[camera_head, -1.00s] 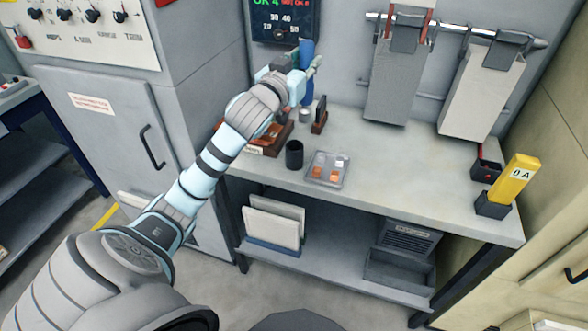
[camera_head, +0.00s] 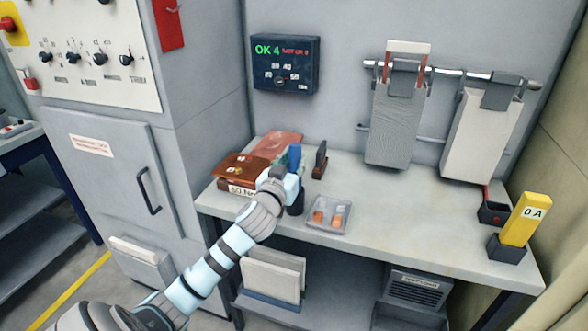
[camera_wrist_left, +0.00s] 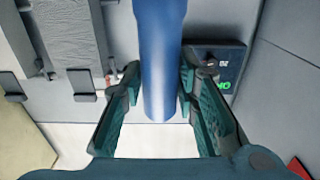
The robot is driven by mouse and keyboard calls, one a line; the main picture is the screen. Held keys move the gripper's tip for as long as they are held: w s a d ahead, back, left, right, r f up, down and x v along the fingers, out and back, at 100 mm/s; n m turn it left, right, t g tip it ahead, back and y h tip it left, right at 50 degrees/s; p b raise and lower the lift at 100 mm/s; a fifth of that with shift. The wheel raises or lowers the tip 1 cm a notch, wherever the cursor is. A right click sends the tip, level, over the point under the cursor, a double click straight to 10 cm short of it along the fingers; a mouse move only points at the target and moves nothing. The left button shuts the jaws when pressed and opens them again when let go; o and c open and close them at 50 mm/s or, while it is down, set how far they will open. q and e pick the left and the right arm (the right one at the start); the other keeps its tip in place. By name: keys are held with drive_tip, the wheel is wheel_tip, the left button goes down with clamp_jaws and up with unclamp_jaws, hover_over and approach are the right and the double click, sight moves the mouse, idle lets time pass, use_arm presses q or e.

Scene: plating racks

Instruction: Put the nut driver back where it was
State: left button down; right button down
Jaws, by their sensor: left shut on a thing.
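The nut driver has a blue handle (camera_head: 295,156) that stands roughly upright in the head view. My left gripper (camera_head: 286,181) is shut on it. In the left wrist view the blue handle (camera_wrist_left: 160,60) runs between the two teal fingers of the left gripper (camera_wrist_left: 159,82). A black cup (camera_head: 297,208) on the bench shows just below the gripper, partly covered by it. I cannot tell whether the driver's lower end is inside the cup. My right gripper is not in view.
A clear tray (camera_head: 328,214) with orange pieces lies right of the cup. A brown book (camera_head: 241,166) lies to the left, and a small dark upright item (camera_head: 320,160) stands behind. A yellow block (camera_head: 524,219) stands at the right. The bench (camera_head: 420,215) is clear between.

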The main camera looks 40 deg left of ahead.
use_arm(q)
drive_tip(key=shift+f, duration=0.7)
drive_tip(key=c, duration=1.2)
unclamp_jaws()
drive_tip(key=shift+r, duration=0.1)
drive_tip(key=shift+c, duration=0.2)
